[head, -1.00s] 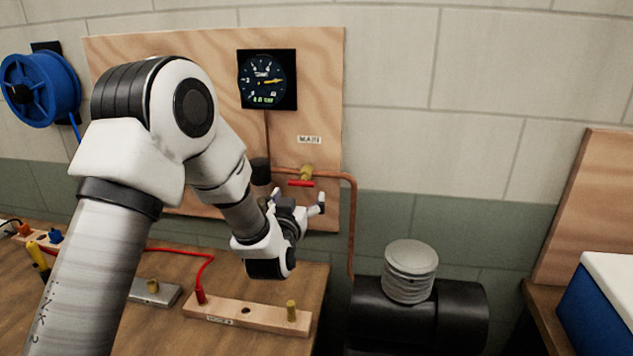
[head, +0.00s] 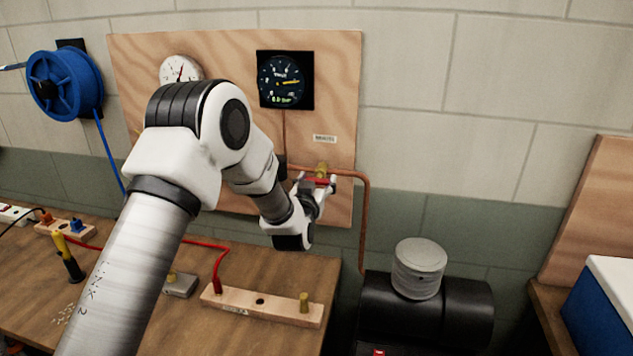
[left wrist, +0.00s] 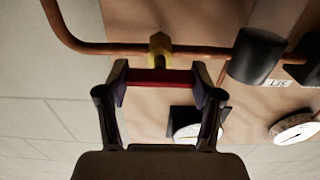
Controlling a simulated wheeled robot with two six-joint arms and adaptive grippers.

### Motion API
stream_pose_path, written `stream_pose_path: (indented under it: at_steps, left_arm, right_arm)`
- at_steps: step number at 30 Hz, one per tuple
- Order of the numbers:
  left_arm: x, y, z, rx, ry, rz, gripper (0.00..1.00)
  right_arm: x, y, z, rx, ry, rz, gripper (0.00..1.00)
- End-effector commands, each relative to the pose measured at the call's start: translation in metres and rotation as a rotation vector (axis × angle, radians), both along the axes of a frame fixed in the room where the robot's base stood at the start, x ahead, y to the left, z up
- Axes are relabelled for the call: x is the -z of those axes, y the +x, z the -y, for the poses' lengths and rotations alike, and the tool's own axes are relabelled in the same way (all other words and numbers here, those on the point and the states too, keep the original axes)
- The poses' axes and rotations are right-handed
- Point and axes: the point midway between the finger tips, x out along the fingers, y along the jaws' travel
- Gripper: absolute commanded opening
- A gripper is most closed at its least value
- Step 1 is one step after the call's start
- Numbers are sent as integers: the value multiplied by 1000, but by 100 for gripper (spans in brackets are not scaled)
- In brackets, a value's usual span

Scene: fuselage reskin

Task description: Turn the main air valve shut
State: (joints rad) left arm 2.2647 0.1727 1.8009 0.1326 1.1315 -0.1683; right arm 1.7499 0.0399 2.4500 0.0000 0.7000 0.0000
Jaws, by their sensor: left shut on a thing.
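The main air valve is a brass body (head: 321,169) with a red lever (head: 318,181) on the copper pipe, below a small label on the wooden board. My left gripper (head: 318,184) is at the valve, with its fingers at the lever. In the left wrist view the red lever (left wrist: 160,76) lies crosswise between the two fingertips of my left gripper (left wrist: 160,82), which are shut on it. The brass body (left wrist: 160,50) shows just beyond it, on the pipe. The lever lies along the line of the pipe. My right gripper is not in view.
A black gauge (head: 285,80) and a white dial (head: 181,69) are on the board. A blue hose reel (head: 64,84) hangs at left. The bench (head: 262,258) holds a wooden block (head: 262,304) and red cable. A black tank (head: 459,312) stands at lower right.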

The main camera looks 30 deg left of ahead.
Motion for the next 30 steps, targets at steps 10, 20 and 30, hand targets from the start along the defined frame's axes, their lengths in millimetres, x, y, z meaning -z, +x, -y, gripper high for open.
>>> stream_pose_path:
  at_steps: [10,20,30]
  left_arm:
    - [1,0,0,0,74,-19,31]
    - [2,0,0,-2,308,-80,31]
    - [1,0,0,-3,618,-161,31]
  right_arm:
    - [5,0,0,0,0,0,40]
    - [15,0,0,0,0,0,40]
    - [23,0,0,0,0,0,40]
